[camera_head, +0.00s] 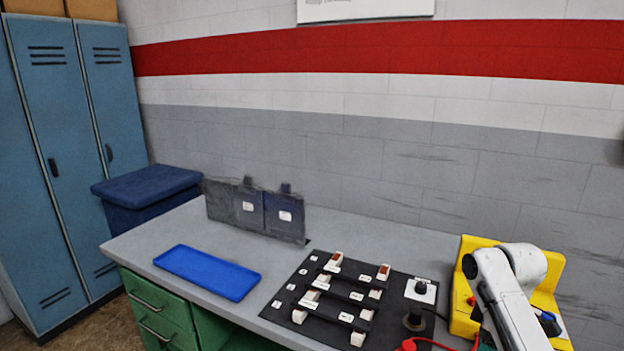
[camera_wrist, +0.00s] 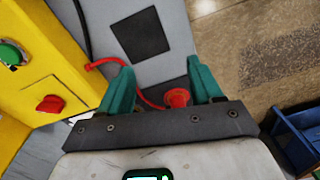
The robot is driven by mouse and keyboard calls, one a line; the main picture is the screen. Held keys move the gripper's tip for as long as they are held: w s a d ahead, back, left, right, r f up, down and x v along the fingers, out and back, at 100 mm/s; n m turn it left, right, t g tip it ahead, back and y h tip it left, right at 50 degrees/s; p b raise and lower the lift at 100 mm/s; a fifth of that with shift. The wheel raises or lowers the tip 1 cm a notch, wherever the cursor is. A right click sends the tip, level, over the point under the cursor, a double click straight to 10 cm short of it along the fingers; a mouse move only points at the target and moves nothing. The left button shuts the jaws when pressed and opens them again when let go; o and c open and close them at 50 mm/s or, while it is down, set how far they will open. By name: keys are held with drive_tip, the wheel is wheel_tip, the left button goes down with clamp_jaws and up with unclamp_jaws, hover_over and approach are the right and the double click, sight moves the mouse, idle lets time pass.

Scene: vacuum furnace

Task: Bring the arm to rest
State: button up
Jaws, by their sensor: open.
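My arm shows as white links at the right edge of the head view, in front of a yellow machine housing (camera_head: 465,318). My gripper lies outside that view. In the wrist view my gripper (camera_wrist: 160,70) has two teal fingers spread apart with nothing held between them. Beyond the fingers a red round connector (camera_wrist: 177,97) with a red cable lies near the right finger. It appears below the fingers and apart from them, though the exact gap is hard to tell.
The grey bench (camera_head: 345,238) carries a blue tray (camera_head: 208,272), dark upright panels (camera_head: 255,205) and a black board (camera_head: 290,303) with several white blocks. In the wrist view, the yellow housing (camera_wrist: 50,60) with green and red knobs is left; brown floor (camera_wrist: 250,30) and a blue bin (camera_wrist: 300,135) are right.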

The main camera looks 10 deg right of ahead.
drive_tip(key=s+a+f+m+t+y, duration=0.1)
drive_tip(key=s+a+f+m, duration=0.3)
drive_tip(key=s+a+f, duration=1.1)
drive_tip(key=s+r+m+h, duration=0.2)
drive_tip(key=s+m, duration=0.3)
drive_tip(key=s, duration=1.4)
drive_tip(key=shift+s+r+m, duration=0.2)
drive_tip(key=shift+s+m, duration=0.1)
drive_tip(key=shift+s, duration=0.1)
drive_tip(key=shift+a, duration=0.15)
drive_tip(key=shift+c, duration=0.5)
